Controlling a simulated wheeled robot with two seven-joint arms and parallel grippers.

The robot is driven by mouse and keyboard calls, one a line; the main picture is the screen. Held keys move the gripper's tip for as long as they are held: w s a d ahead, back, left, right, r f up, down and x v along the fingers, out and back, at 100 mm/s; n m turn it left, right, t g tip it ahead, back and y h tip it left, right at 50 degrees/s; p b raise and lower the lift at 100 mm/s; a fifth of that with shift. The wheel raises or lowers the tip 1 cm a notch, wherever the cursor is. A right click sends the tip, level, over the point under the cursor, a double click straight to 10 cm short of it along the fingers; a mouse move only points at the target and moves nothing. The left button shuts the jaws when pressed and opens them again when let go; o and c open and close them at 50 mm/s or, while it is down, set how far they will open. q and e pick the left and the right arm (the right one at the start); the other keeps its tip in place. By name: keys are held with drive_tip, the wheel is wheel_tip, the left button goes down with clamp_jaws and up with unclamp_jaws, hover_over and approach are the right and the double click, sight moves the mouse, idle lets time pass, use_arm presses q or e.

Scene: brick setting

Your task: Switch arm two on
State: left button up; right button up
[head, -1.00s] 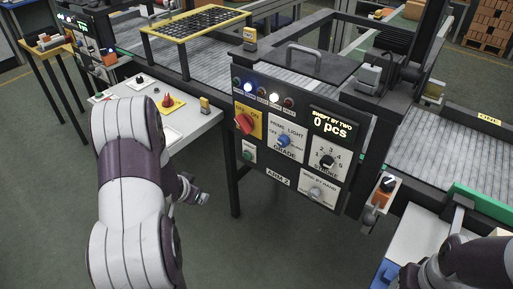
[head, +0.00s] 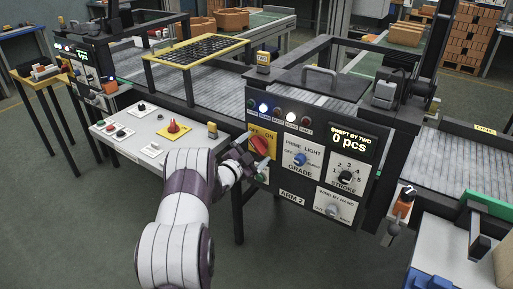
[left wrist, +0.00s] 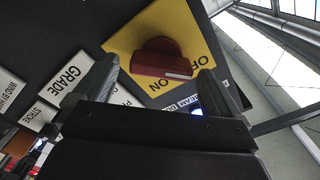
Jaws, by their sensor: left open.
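The Arm 2 panel (head: 300,160) faces me at the centre of the head view. Its red rotary knob (head: 259,145) sits on a yellow plate (head: 266,133) marked OFF and ON; which mark it points to is not clear. In the left wrist view the knob (left wrist: 163,57) appears upside down, ahead of and between my two fingers. My left gripper (head: 250,160) is open and empty, close in front of the knob, with no clear contact. My right gripper is out of view.
The panel also holds a blue grade knob (head: 300,159), a black stroke knob (head: 345,176) and a grey hand-wind knob (head: 333,211). A white desk (head: 135,143) with a red knob on yellow (head: 173,126) stands left. An orange-bodied switch (head: 403,204) is at right.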

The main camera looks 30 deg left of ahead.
use_arm(q)
drive_tip(key=shift+w, duration=0.6)
drive_tip(key=c, duration=1)
drive_tip(key=shift+o, duration=0.2)
drive_tip(key=shift+f+b, duration=0.2)
drive_tip(key=shift+b, duration=0.3)
drive_tip(key=m+b, duration=0.2)
drive_tip(key=b, duration=0.1)
drive_tip(key=m+b, duration=0.3)
drive_tip(key=b, duration=0.1)
drive_tip(key=f+m+b, duration=0.1)
drive_tip(key=m+b, duration=0.1)
drive_tip(key=b, duration=0.2)
drive_tip(key=shift+d+m, duration=0.1)
drive_tip(key=shift+m, duration=0.3)
drive_tip(key=m+b, duration=0.8)
drive_tip(key=b, duration=0.4)
drive_tip(key=shift+r+m+b, duration=0.25)
drive_tip(key=shift+m+b, duration=0.85)
drive_tip(key=shift+b, duration=0.1)
drive_tip(key=o, duration=1)
drive_tip(key=shift+c, duration=0.2)
